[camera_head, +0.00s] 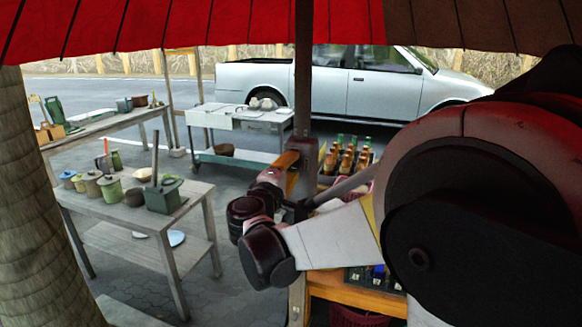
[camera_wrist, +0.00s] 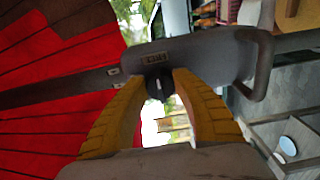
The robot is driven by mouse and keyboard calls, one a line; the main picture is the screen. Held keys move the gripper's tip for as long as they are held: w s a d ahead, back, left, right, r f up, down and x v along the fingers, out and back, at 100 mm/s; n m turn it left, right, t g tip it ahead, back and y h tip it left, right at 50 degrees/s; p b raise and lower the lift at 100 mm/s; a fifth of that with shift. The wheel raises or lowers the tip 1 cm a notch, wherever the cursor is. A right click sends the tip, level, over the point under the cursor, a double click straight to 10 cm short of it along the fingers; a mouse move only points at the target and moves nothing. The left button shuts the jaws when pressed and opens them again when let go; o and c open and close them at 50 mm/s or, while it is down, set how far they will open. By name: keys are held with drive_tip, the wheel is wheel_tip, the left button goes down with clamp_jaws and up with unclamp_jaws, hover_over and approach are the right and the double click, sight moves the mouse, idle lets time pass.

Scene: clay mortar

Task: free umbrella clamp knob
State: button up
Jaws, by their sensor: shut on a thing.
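The umbrella pole (camera_head: 304,75) stands upright in the middle of the head view, under the red canopy (camera_head: 190,22). In the wrist view a dark grey-brown clamp body (camera_wrist: 205,57) with a small label and a loop handle sits across the pole (camera_wrist: 60,92), which runs sideways. The small dark clamp knob (camera_wrist: 158,84), with a pale mark, sits between my fingertips. My gripper (camera_wrist: 163,84) has two yellow ribbed fingers, shut on the knob from both sides. In the head view my gripper (camera_head: 286,160) shows partly as an orange finger at the pole; the knob is hidden there.
A crate of bottles (camera_head: 348,160) stands just right of the pole on a wooden stand. A table with jars and a green box (camera_head: 166,196) is at left. A metal cart (camera_head: 240,118) and a silver pickup (camera_head: 345,85) are behind. Paved ground lies open between the table and pole.

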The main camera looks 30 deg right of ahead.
drive_tip(key=o, duration=1.2)
drive_tip(key=shift+d, duration=0.1)
drive_tip(key=v, duration=1.2)
